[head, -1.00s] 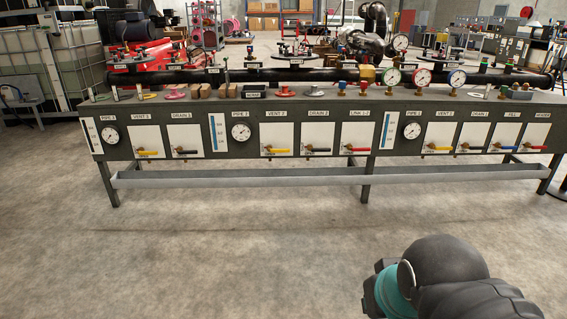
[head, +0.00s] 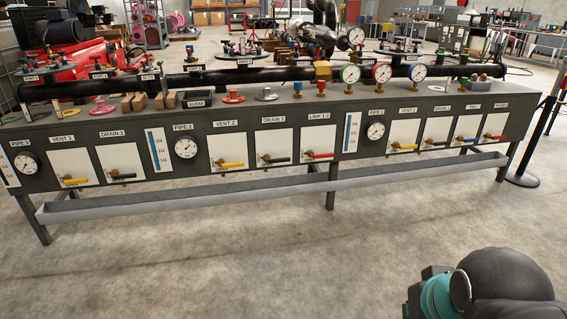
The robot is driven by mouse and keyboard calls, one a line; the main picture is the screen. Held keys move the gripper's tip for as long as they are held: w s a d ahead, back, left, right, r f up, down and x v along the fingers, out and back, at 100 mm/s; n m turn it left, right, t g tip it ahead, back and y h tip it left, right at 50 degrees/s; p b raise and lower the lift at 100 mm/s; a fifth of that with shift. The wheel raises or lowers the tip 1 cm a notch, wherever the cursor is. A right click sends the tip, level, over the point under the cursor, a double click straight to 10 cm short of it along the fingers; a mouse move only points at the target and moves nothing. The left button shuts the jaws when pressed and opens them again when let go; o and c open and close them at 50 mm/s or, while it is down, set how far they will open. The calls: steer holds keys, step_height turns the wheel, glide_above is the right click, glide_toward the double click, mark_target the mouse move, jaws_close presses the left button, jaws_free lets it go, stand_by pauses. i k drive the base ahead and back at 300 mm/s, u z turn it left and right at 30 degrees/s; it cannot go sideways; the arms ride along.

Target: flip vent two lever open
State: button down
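The VENT 2 panel (head: 226,148) is a white plate on the dark front of a long bench in the head view, left of centre, just right of the PIPE 2 gauge (head: 186,148). Its yellow lever (head: 233,165) lies about level across the lower part of the plate, pointing right from a brass valve. Small lettering under the lever is too small to read. Part of my arm shows at the lower right, well apart from the bench. My gripper's fingers are not in view.
DRAIN 2 with a dark lever (head: 280,160) and LINK 1-2 with a red lever (head: 321,155) sit to the right. A grey trough (head: 200,200) runs along the bench's lower front. The floor (head: 230,270) before it is clear. A post (head: 533,140) stands at right.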

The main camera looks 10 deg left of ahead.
mark_target(221, 163)
steer(key=z, duration=0.2)
steer(key=i, duration=1.3)
steer(key=u, duration=0.4)
